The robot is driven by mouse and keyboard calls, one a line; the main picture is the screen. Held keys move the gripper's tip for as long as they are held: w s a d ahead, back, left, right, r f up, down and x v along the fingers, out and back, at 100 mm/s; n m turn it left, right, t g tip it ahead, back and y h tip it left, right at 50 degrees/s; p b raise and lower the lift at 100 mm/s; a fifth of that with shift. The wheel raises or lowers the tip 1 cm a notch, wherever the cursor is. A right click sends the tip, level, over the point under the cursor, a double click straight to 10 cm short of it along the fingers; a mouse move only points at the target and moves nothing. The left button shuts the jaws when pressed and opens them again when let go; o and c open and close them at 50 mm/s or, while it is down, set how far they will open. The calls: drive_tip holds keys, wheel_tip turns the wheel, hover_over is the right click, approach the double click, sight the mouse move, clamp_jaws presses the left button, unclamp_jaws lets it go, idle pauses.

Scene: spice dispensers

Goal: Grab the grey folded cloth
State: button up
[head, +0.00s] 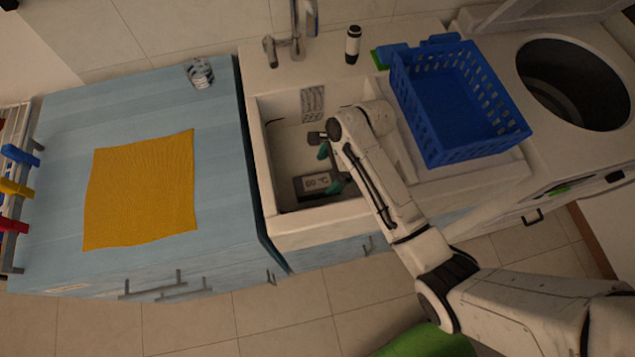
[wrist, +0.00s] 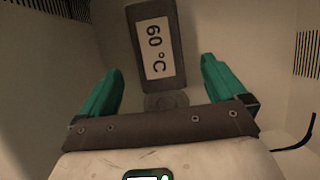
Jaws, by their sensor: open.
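The cloth (wrist: 178,84) also shows in the wrist view, beyond and between my two green fingers. My gripper (head: 331,168) reaches down into the sink, with its fingers apart and nothing between them. In the wrist view, my gripper (wrist: 160,68) points at the cloth, with the fingers on either side of its lower part. I cannot tell how large the gap to it is.
The sink walls surround my gripper, and a drain (wrist: 166,103) shows below the cloth. A blue basket (head: 455,105) stands right of the sink. A tap (head: 291,42) and a dark bottle (head: 353,45) stand behind. A yellow cloth (head: 140,190) lies on the blue counter (head: 222,170).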

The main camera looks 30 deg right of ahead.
sight(317, 182)
drive_tip(key=shift+a+x, duration=0.2)
drive_tip(key=shift+x, duration=1.45)
drive_tip(key=shift+a+x, duration=0.2)
drive_tip(key=shift+x, duration=1.5)
drive_tip(key=shift+r, duration=0.25)
drive_tip(key=shift+c, duration=0.3)
drive_tip(key=c, duration=1)
drive_tip(key=shift+c, duration=0.2)
drive_tip(key=shift+r, duration=0.1)
